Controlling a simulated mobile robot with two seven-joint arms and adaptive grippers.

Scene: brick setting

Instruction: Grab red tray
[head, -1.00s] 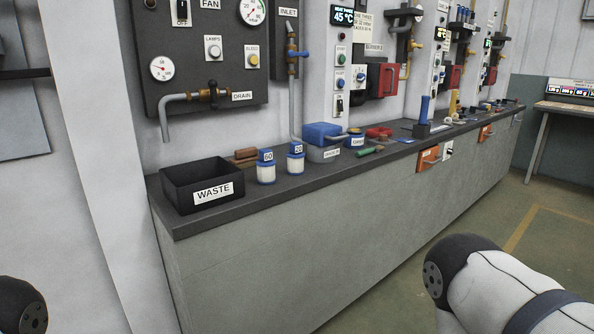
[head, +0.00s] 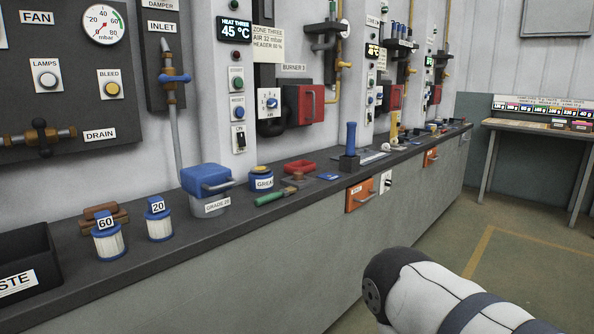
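A small red tray (head: 300,167) lies on the dark counter, behind a green-handled tool and to the right of a blue-topped tin labelled GREASE. It looks shallow and open on top. Neither gripper is in view. Only a white and black link of my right arm shows at the lower right, well in front of the counter.
A dark counter (head: 120,275) runs along the wall. The grease tin (head: 261,180), green-handled tool (head: 270,198), blue-lidded container (head: 207,190) and a blue-handled stamp-like tool (head: 350,148) stand near the tray. A WASTE bin (head: 25,262) is at left. Floor at right is open.

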